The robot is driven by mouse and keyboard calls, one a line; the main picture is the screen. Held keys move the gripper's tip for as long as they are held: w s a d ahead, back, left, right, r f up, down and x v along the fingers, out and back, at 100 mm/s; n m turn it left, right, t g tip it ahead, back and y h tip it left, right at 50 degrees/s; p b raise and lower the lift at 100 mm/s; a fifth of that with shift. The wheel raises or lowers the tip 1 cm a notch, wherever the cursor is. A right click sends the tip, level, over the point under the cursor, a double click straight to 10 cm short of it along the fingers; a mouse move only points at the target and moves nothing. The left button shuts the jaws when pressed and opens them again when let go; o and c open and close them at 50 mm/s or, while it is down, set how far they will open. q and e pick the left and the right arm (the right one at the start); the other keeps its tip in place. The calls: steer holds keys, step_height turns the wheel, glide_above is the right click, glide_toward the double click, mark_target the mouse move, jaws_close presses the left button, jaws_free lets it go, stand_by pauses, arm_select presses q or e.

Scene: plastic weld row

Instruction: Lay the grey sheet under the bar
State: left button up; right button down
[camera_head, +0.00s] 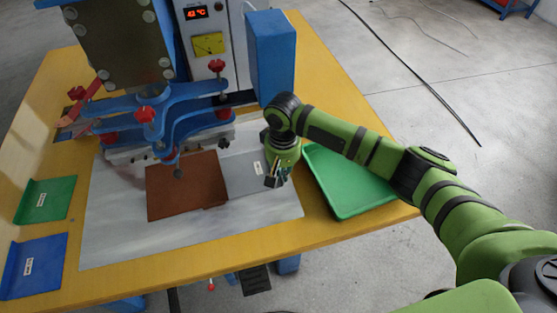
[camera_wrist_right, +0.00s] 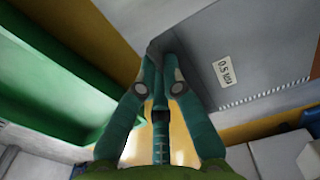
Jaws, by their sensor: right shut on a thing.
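The grey sheet (camera_head: 238,176) with a small white label lies at the right of the brown sheet (camera_head: 183,190), on or just above the pale mat. Whether their edges overlap I cannot tell. My right gripper (camera_head: 273,181) is at the grey sheet's right edge. In the right wrist view the fingertips (camera_wrist_right: 160,46) are closed on the edge of the grey sheet (camera_wrist_right: 245,45). The blue press stands behind, with a metal bar (camera_head: 128,154) low under its blue arms, at the back of the mat. My left gripper is not in view.
A green tray (camera_head: 326,199), empty, sits right of the mat. A green folder-like sheet (camera_head: 45,200) and a blue one (camera_head: 35,266) lie at the left. A blue box (camera_head: 271,58) stands behind my gripper. The front of the pale mat (camera_head: 130,242) is clear.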

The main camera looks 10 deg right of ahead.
steer(key=s+p, duration=0.1)
steer(key=s, duration=0.6)
steer(key=shift+d, duration=0.1)
steer(key=s+p, duration=0.1)
steer(key=p, duration=0.1)
steer(key=s+p, duration=0.4)
steer(key=shift+r, duration=0.25)
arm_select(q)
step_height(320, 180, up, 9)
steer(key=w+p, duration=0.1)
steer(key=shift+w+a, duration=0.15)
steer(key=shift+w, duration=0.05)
arm_select(e)
steer(key=shift+s+d+f, duration=0.1)
steer(key=shift+s+f, duration=0.15)
steer(key=shift+s, duration=0.75)
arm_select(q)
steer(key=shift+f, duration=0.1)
